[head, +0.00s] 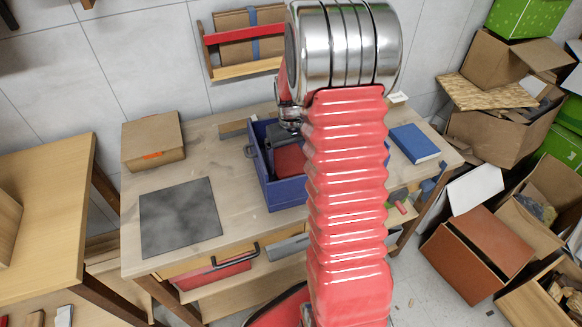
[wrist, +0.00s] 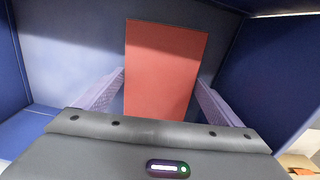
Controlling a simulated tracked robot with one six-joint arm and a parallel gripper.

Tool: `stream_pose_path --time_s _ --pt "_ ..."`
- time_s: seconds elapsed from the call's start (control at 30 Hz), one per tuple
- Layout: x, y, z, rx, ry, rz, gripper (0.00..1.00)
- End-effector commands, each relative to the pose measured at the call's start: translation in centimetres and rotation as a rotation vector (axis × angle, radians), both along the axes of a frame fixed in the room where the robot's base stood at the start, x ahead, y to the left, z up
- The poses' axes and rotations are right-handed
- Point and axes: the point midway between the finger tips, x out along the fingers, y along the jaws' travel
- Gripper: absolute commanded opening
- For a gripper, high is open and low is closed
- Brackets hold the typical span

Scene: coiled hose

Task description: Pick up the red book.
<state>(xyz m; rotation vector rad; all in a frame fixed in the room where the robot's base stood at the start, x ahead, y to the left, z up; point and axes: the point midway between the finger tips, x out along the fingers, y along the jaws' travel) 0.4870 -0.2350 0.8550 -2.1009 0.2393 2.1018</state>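The red book (wrist: 166,60) is inside a blue crate (wrist: 222,165). The crate (head: 268,190) stands on the workbench in the head view, with part of the red book (head: 291,161) showing in it. My gripper (wrist: 161,77) is in the crate, open, with one finger along each side edge of the book. The fingertips look very close to the book's edges; I cannot tell whether they touch. The gripper's body hides the near end of the book. In the head view my arm hides the right part of the crate and most of the gripper.
On the workbench (head: 232,222) are a dark flat panel (head: 180,217), a cardboard box (head: 153,140) and a blue book (head: 414,143). The crate walls rise around the gripper. A wall rack (head: 240,40) hangs behind. Several boxes crowd the floor at the right.

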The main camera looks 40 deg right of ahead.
Motion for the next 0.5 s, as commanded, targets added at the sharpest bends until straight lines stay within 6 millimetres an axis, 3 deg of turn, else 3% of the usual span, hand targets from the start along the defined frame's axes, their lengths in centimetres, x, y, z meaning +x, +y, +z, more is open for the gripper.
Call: stream_pose_path --time_s 0.5 --pt "0.02 -0.03 0.04 0.000 -0.001 0.000 0.55"
